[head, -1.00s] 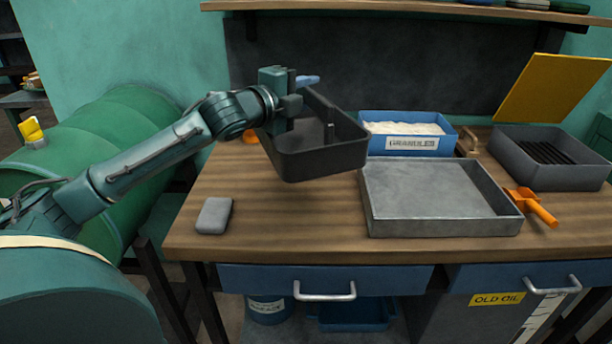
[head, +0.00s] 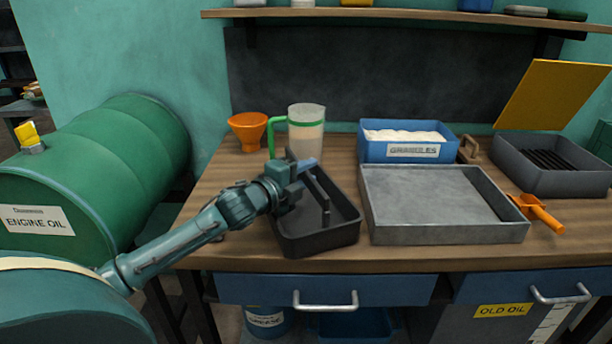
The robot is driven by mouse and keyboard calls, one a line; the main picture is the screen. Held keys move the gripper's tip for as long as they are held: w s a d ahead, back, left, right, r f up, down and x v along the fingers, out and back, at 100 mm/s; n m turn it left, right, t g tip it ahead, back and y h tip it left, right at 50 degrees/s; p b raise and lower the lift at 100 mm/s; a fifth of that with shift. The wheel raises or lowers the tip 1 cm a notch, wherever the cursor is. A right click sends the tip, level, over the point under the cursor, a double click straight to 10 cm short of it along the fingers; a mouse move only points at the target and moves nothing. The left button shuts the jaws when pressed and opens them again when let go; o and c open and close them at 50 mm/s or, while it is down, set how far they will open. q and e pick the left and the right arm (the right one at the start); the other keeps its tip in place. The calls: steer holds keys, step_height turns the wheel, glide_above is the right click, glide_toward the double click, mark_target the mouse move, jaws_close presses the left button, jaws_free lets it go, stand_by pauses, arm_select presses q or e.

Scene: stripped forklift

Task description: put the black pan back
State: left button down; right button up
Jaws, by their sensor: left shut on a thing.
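The black pan (head: 318,242) is at the left-middle of the wooden bench, close to the front edge. It looks level and appears to rest on the bench top or hang just above it; I cannot tell which. My right gripper is not in view.
A grey metal tray (head: 445,235) stands close to the pan's right. Behind are an orange funnel (head: 248,128), a jug with green handle (head: 306,128) and a blue granules box (head: 408,150). An orange scoop (head: 540,210) and grey bin (head: 560,178) are at right.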

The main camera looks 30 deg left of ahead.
arm_select(q)
steer(key=shift+f, duration=0.1)
steer(key=c, duration=1.1)
jaws_free()
steer(key=shift+f, duration=0.1)
steer(key=shift+s, duration=0.2)
steer(key=s, duration=0.3)
steer(key=s+a, duration=0.1)
steer(key=s, duration=0.3)
steer(key=s+r, duration=0.1)
steer(key=s, duration=0.3)
steer(key=shift+s+a, duration=0.25)
steer(key=shift+a, duration=0.15)
